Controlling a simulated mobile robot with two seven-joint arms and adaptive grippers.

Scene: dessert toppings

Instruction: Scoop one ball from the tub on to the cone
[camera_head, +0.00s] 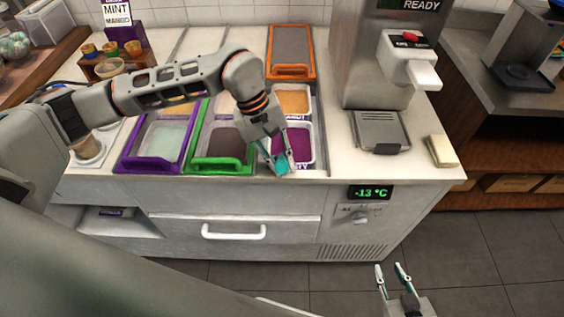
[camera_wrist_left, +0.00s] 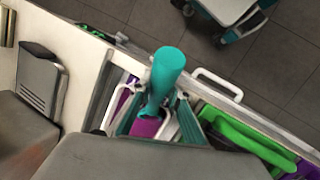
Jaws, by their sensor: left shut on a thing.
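My left gripper (camera_head: 275,160) is shut on the teal handle of a scoop (camera_head: 281,165), at the front of the tub (camera_head: 306,156) of magenta ice cream. In the left wrist view the teal scoop handle (camera_wrist_left: 165,75) stands up between the fingers. A magenta patch (camera_wrist_left: 146,126) shows just below it; I cannot tell whether it is in the scoop or in the tub. The scoop's head is hidden. A brown cone (camera_head: 86,147) seems to stand in a white holder at the left, partly behind my arm. My right gripper (camera_head: 391,273) is open and empty, in front of the counter.
Tubs under a green-framed lid (camera_head: 223,163) and a purple-framed lid (camera_head: 150,165) lie to the left. An orange-framed lid (camera_head: 290,71) lies behind the open orange tub (camera_head: 294,101). A grey dispenser (camera_head: 380,60) stands right. A rack (camera_head: 117,68) and a sign (camera_head: 118,14) stand back left.

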